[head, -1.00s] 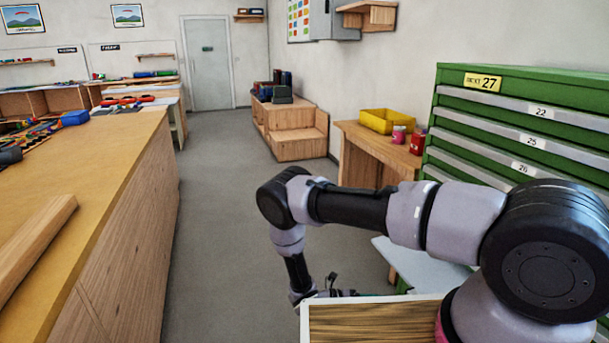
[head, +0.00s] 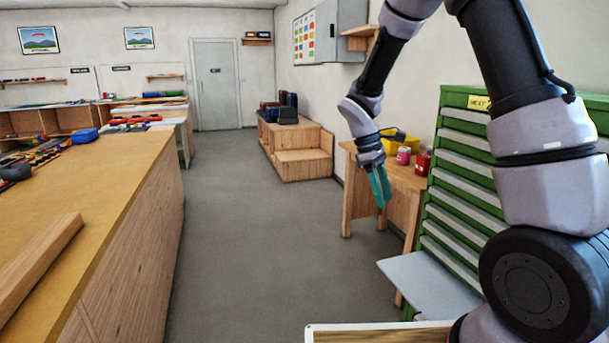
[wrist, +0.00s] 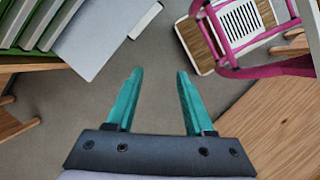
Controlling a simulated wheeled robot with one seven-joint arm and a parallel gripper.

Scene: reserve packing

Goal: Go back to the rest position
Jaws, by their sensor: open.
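My gripper (head: 380,187) hangs from my raised arm in the head view, in front of the small wooden table, with its teal fingers pointing down. In the wrist view my gripper (wrist: 158,88) shows two teal fingers spread apart with only grey floor between them. It is open and empty, and touches nothing that I can see.
A green drawer cabinet (head: 465,175) stands at the right, with a grey panel (head: 430,285) sticking out low. The wooden table (head: 362,190) holds red and pink cans. A long workbench (head: 125,215) runs along the left. The floor (head: 255,245) between is clear. A magenta frame (wrist: 228,42) shows in the wrist view.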

